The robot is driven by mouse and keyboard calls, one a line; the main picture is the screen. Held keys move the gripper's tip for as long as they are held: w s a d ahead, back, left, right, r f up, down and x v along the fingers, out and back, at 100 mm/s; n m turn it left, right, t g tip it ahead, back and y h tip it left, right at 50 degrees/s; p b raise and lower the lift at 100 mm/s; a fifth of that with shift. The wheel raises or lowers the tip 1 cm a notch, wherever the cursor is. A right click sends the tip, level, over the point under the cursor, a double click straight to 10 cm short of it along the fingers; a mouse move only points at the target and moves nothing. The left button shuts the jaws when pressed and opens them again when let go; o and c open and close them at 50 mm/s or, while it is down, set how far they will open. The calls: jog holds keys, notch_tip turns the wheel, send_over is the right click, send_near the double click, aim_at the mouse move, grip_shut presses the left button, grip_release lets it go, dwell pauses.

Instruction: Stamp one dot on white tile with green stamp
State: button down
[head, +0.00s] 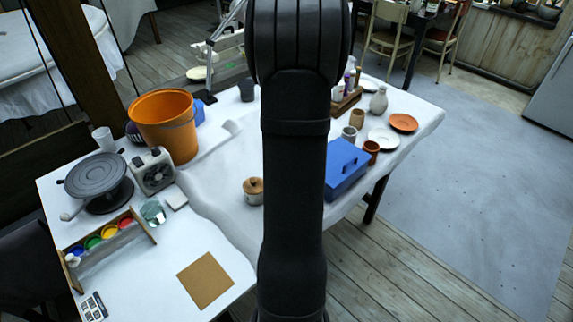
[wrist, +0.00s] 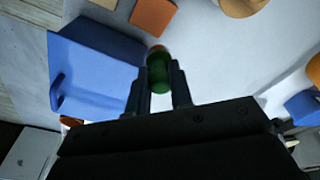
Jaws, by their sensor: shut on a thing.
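My gripper (wrist: 158,88) is shut on the green stamp (wrist: 158,70) in the wrist view. The stamp is dark green, with a small orange-brown patch at its far end. In the head view my arm hides both gripper and stamp. A small white square (head: 176,197), which looks like the white tile, lies on the left part of the table, apart from the gripper. I cannot make out any dot on it. I cannot identify it in the wrist view.
A blue box (head: 345,168) stands right of my arm; it also shows left of the gripper in the wrist view (wrist: 88,75). A lidded pot (head: 253,190), paint tray (head: 110,235), orange bucket (head: 165,122) and brown square (head: 205,280) are left. An orange-brown square (wrist: 153,15) lies ahead.

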jog(key=w+a+r+m, duration=0.2)
jog(key=w+r, duration=0.2)
jog(key=w, duration=0.1)
jog(key=n+y, duration=0.1)
jog(key=n, duration=1.3)
send_over(176, 199)
jog(key=shift+g, duration=0.3)
jog(key=f, duration=1)
jog(key=shift+d+f, duration=0.3)
jog(key=shift+d, duration=0.1)
jog(key=shift+s+a+f, duration=0.15)
jog(key=shift+a, duration=0.05)
jog(key=shift+f, duration=1.05)
jog(key=shift+f, duration=0.35)
jog(key=shift+r, duration=0.1)
